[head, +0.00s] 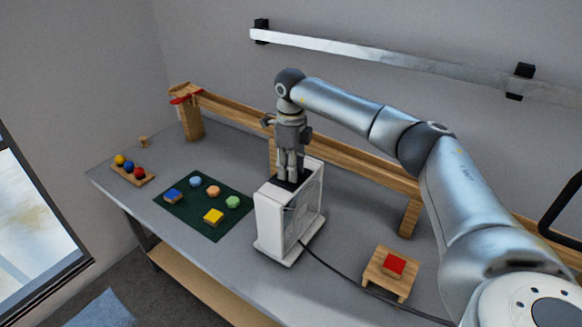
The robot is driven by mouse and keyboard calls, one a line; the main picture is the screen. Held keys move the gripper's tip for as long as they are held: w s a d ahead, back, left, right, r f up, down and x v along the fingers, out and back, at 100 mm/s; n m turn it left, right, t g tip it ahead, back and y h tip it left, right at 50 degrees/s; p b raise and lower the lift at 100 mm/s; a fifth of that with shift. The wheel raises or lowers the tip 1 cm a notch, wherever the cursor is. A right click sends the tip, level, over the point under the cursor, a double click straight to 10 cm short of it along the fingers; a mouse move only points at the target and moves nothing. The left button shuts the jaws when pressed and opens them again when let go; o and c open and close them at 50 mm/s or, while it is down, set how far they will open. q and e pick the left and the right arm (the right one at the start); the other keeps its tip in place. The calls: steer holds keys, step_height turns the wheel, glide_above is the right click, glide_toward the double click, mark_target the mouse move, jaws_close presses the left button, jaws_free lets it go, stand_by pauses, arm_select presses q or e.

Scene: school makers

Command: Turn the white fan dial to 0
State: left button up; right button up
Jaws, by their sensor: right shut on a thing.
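The white fan (268,222) stands upright on the grey table, left of my right arm's base links. It is box-shaped, with a grille on its right side and a dark panel on top. My right gripper (289,176) points straight down onto that top panel, its fingers close together and shut on the fan dial. The dial itself is hidden by the fingers, so its setting cannot be read. My left gripper is not in view.
A dark green mat (185,220) with several coloured pieces lies left of the fan. A wooden ball rack (146,180) is farther left. A wooden ramp (345,150) runs behind. A small wooden stand (385,281) with a red block and a black cable (340,273) are at right.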

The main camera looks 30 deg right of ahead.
steer(key=n, duration=0.5)
steer(key=shift+n, duration=0.3)
steer(key=n, duration=0.5)
steer(key=shift+r, duration=0.1)
steer(key=shift+n, duration=0.3)
steer(key=o, duration=1.1)
steer(key=shift+c, duration=0.2)
step_height(320, 180, up, 12)
